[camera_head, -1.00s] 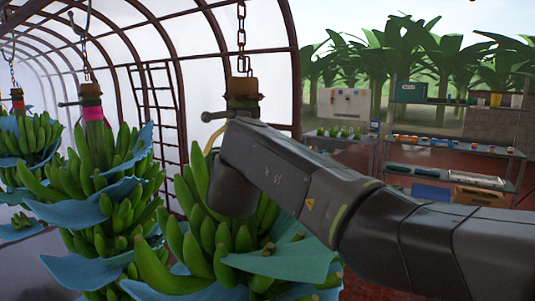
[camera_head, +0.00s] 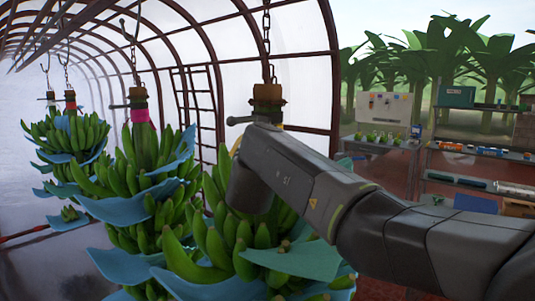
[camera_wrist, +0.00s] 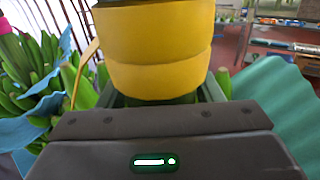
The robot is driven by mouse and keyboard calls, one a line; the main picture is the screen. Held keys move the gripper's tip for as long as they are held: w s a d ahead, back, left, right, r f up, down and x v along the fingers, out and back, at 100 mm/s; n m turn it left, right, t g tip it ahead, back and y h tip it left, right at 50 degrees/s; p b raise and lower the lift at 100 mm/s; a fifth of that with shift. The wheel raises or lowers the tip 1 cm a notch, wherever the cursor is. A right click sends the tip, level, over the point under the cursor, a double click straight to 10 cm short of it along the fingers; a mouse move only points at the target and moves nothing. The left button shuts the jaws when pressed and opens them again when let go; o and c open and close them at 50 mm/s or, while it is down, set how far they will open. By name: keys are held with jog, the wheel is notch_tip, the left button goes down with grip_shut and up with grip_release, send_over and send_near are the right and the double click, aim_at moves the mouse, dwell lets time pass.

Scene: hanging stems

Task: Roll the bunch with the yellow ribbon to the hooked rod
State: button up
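The yellow ribbon (camera_wrist: 155,50) fills the upper middle of the wrist view, wrapped round a thick stem. My gripper (camera_wrist: 157,97) has a finger on each side of the green stem just below the ribbon and appears shut on it. In the head view this nearest banana bunch (camera_head: 215,250) hangs from a chain (camera_head: 267,40), upright, with a brown stem top (camera_head: 268,95). My arm hides its ribbon and my gripper there. A thin red rod (camera_head: 25,234) shows at the far left; I cannot make out a hook on it.
A bunch with a pink ribbon (camera_head: 141,116) hangs close on the left. A ladder (camera_head: 197,110) and shelves (camera_head: 470,150) stand behind.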

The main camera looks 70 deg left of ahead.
jog(key=shift+o, duration=0.8)
jog(key=shift+s+a+f, duration=0.1)
jog(key=shift+a, duration=0.05)
jog(key=b+v, duration=0.4)
jog(key=v, duration=1)
jog(key=shift+a, duration=0.15)
jog(key=p+x, duration=0.4)
jog(key=x, duration=0.9)
jog(key=shift+w+a, duration=0.25)
jog(key=shift+a, duration=0.05)
jog(key=shift+d, duration=0.15)
